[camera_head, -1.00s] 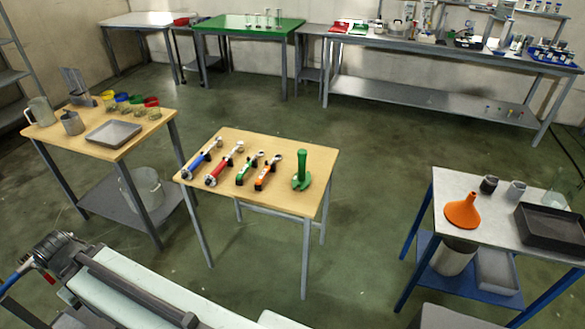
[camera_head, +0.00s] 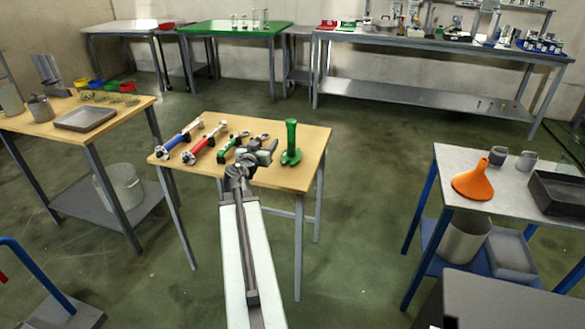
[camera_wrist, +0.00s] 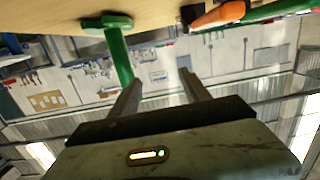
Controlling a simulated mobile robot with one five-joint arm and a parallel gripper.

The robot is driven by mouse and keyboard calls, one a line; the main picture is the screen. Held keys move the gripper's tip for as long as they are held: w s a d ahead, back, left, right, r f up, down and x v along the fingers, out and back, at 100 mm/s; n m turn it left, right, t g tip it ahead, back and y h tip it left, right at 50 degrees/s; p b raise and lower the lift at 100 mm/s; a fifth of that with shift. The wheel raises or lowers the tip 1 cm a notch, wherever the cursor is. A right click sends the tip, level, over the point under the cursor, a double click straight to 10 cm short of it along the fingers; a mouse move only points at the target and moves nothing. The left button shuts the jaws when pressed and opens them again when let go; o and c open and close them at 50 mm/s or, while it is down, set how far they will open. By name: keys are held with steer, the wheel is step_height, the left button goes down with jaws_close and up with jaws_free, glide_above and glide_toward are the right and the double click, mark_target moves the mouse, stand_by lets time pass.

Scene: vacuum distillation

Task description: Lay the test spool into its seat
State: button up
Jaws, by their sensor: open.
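My gripper (camera_head: 262,147) is open and empty, at the near edge of the small wooden table (camera_head: 300,172). Its two fingers show apart in the wrist view (camera_wrist: 160,86). A green upright piece (camera_head: 291,142) with a wider foot stands on the table just right of my gripper; it also shows in the wrist view (camera_wrist: 118,52), left of the fingers. Blue (camera_head: 179,141), red (camera_head: 204,146) and green-handled (camera_head: 231,148) tools lie left of my gripper. An orange piece (camera_wrist: 220,14) shows in the wrist view; my gripper hides it in the head view. I cannot tell which thing is the test spool or its seat.
A table at left holds a tray (camera_head: 86,118) and coloured cups. A metal table at right holds an orange funnel (camera_head: 473,182) and a dark tray (camera_head: 558,190). A green table (camera_head: 236,28) and a long bench (camera_head: 420,42) stand behind. Floor between them is clear.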

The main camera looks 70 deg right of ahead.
mark_target(292, 138)
steer(key=shift+h, duration=0.6)
steer(key=s+d, duration=0.1)
steer(key=s, duration=0.1)
steer(key=s+d+b, duration=0.1)
steer(key=s+d, duration=0.1)
steer(key=s, duration=0.1)
steer(key=s+d, duration=0.1)
steer(key=s, duration=0.1)
steer(key=shift+s+d+f+b, duration=0.3)
steer(key=shift+d+f, duration=0.1)
steer(key=d, duration=0.2)
steer(key=w+d, duration=0.1)
steer(key=d, duration=0.4)
steer(key=shift+w+d+f, duration=0.1)
steer(key=shift+w+d, duration=0.25)
steer(key=shift+d, duration=0.05)
steer(key=shift+a, duration=0.1)
jaws_close()
